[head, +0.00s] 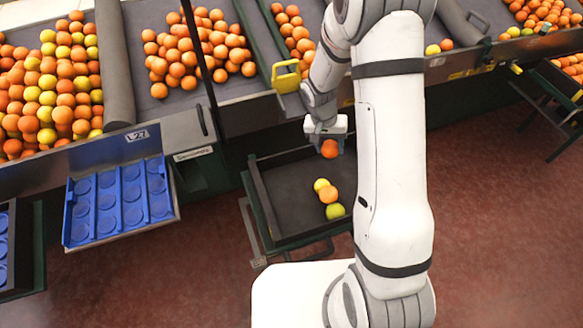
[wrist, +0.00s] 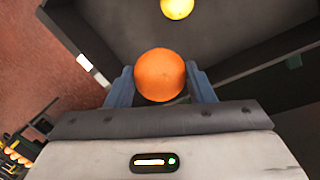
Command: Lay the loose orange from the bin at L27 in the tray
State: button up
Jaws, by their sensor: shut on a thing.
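My gripper (head: 328,146) is shut on an orange (head: 329,149) and holds it above the far part of the dark bin (head: 262,198). In the wrist view the orange (wrist: 160,75) sits between the two blue-grey fingers of my gripper (wrist: 161,85). The blue tray (head: 120,203) with round hollows is left of the bin, below the L27 label (head: 137,135). Its visible hollows look empty. Another orange (head: 328,194) lies in the bin between a yellow fruit (head: 321,184) and a yellow-green fruit (head: 335,210).
Sloped conveyors with many oranges and yellow fruits (head: 50,90) run along the back. A yellow bracket (head: 286,77) stands beside my arm. A dark green post (head: 196,165) stands between tray and bin. Another blue tray (head: 4,250) shows at the far left.

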jog(key=s+a+m+g+y+b, duration=0.1)
jog(key=s+a+m+y+b, duration=0.6)
jog(key=m, duration=1.7)
jog(key=a+f+b, duration=0.1)
jog(key=f+b, duration=0.1)
jog(key=a+f+h+b, duration=0.1)
jog(key=f+b, duration=0.1)
jog(key=f, duration=0.1)
jog(key=s+a+f+h+b, duration=0.1)
jog(key=f+b, duration=0.1)
jog(key=shift+a+f, duration=0.25)
jog(key=shift+f, duration=0.1)
jog(key=shift+f+b, duration=0.5)
jog(key=shift+f, duration=1.1)
jog(key=shift+w+h+p, duration=0.2)
jog(key=shift+h+p, duration=0.1)
jog(key=shift+p, duration=0.1)
jog(key=shift+f+b, duration=0.3)
jog(key=shift+f, duration=0.25)
jog(key=o, duration=1.1)
